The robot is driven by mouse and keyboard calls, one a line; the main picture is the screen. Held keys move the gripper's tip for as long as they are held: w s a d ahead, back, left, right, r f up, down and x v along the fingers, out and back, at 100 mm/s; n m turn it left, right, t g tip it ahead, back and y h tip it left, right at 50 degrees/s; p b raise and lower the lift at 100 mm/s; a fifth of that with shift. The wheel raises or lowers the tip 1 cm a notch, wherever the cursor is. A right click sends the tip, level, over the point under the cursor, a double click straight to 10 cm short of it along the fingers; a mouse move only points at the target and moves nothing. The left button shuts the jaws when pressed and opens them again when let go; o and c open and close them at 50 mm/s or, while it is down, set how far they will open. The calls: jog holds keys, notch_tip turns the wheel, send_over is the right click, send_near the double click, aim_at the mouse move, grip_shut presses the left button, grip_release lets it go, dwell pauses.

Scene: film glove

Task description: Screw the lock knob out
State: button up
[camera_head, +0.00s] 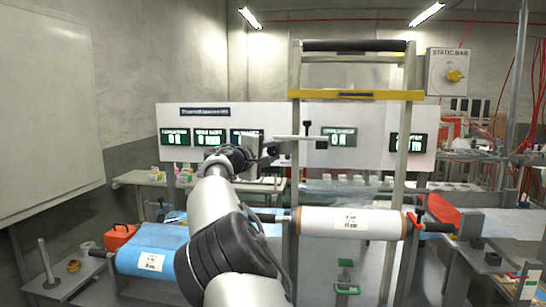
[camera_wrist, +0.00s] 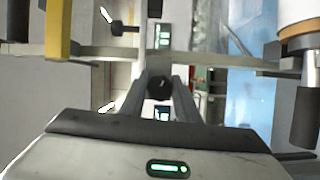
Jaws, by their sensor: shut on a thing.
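A round black knob (camera_wrist: 159,87), which I take to be the lock knob, sits between the fingertips of my gripper (camera_wrist: 159,92) in the wrist view. The gripper is shut on it, just in front of a grey frame post (camera_wrist: 205,57). In the head view my gripper (camera_head: 277,150) is at the left post of the roll frame, above the white film roll (camera_head: 350,222). The knob is too small to make out clearly there. Its thread is hidden.
A yellow crossbar (camera_head: 355,95) spans the frame above my gripper. A thin bar (camera_head: 300,138) stands out close beside it. A display panel (camera_head: 375,145) is behind.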

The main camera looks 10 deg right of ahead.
jog(key=n+t+b, duration=0.1)
jog(key=n+b, duration=0.1)
jog(key=n, duration=0.1)
jog(key=n+t+b, duration=0.1)
jog(key=n+b, duration=0.2)
jog(key=shift+r+t+h, duration=0.1)
jog(key=shift+t+h, duration=0.2)
jog(key=shift+h, duration=0.1)
jog(key=shift+r+n+t+b, duration=0.2)
jog(key=shift+n+t+b, duration=0.5)
jog(key=shift+n+b, duration=1)
jog(key=shift+r+n, duration=0.1)
jog(key=shift+n, duration=0.3)
jog(key=o, duration=1.1)
jog(key=shift+c, duration=0.2)
jog(key=shift+f, duration=0.3)
jog(key=shift+s+a+f, duration=0.15)
jog(key=shift+a, duration=0.05)
jog(key=b+v, duration=0.3)
jog(key=v, duration=1.3)
jog(key=shift+s+r, duration=0.2)
jog(key=shift+s, duration=0.25)
